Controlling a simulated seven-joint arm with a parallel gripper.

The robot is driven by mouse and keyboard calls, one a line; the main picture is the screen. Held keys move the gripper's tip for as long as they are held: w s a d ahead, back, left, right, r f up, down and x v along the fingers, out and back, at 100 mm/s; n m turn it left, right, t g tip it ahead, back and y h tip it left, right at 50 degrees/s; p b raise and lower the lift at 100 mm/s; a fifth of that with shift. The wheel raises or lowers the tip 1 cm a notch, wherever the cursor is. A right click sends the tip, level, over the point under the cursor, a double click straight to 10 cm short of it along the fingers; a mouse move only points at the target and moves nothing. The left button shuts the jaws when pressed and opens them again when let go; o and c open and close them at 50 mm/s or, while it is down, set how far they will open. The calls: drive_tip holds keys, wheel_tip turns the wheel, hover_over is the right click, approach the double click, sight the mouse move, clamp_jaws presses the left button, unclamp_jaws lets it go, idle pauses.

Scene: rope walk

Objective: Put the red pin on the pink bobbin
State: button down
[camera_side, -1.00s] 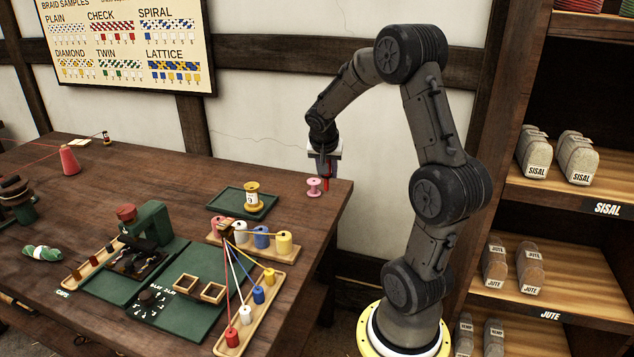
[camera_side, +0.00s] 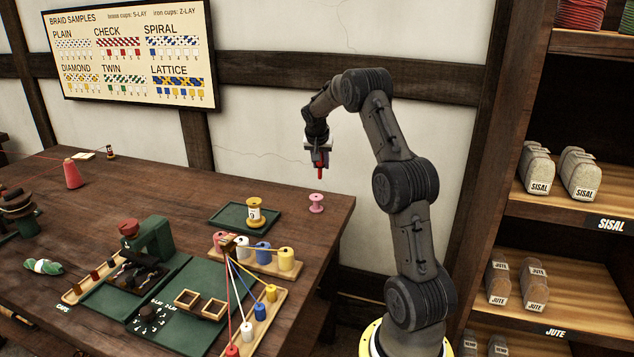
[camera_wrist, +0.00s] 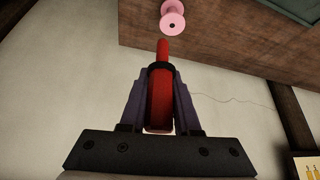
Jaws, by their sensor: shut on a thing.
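The pink bobbin (camera_side: 316,203) stands upright near the far right corner of the dark wooden table. It also shows at the top of the wrist view (camera_wrist: 173,20), with its round end and centre hole facing the camera. My gripper (camera_side: 320,163) is shut on the red pin (camera_wrist: 160,95), whose narrower tip points past the fingers. In the side view the red pin (camera_side: 320,172) hangs tip down, above the pink bobbin and apart from it. The pin's upper part is partly hidden between the fingers.
A green tray (camera_side: 226,220) holding a yellow bobbin (camera_side: 255,212) lies left of the pink bobbin. The table edge is close on the right.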

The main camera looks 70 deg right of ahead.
drive_tip(key=d+f, duration=0.1)
drive_tip(key=w+d+f, duration=0.1)
drive_tip(key=f, duration=0.1)
drive_tip(key=w+d+f, duration=0.1)
drive_tip(key=f, duration=0.1)
drive_tip(key=shift+w+d+f, duration=0.2)
drive_tip(key=shift+d+f, duration=0.05)
drive_tip(key=shift+d, duration=0.05)
drive_tip(key=shift+f, duration=1.55)
drive_tip(key=shift+f, duration=0.1)
drive_tip(key=c, duration=0.6)
unclamp_jaws()
drive_tip(key=shift+c, duration=0.2)
